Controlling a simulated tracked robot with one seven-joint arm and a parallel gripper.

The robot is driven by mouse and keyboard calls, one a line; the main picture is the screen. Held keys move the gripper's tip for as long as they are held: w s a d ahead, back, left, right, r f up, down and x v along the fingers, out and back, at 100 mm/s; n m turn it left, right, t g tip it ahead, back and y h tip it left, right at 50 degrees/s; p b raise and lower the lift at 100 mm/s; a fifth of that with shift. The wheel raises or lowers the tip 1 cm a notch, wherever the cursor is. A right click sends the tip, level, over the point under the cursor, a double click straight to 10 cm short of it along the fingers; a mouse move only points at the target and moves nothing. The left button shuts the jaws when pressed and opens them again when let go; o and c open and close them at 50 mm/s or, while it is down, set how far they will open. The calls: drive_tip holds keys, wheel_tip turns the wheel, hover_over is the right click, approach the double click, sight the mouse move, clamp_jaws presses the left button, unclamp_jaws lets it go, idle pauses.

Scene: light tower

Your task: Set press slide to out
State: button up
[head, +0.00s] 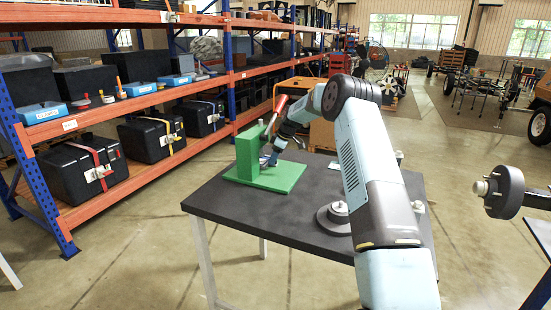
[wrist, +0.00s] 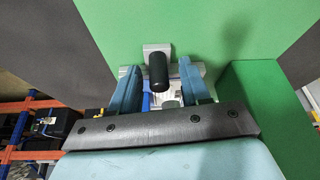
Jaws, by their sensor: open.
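The green press (head: 283,178) stands on the dark table, with a flat base, an upright column and a red-tipped lever (head: 281,104). In the wrist view, a grey slide part (wrist: 150,48) with a black cylindrical knob (wrist: 158,72) shows against the green press surface (wrist: 190,25). My gripper (head: 270,160) is low over the press base, beside the column. In the wrist view, my open gripper (wrist: 157,76) has one finger on each side of the knob. No finger clearly touches it. The head view does not show the slide clearly.
An orange shelf rack (head: 150,100) with black cases stands at the left. A dark hub (head: 505,192) juts in at the right. The table's front left is clear.

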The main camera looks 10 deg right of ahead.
clamp_jaws()
idle(0.3)
idle(0.3)
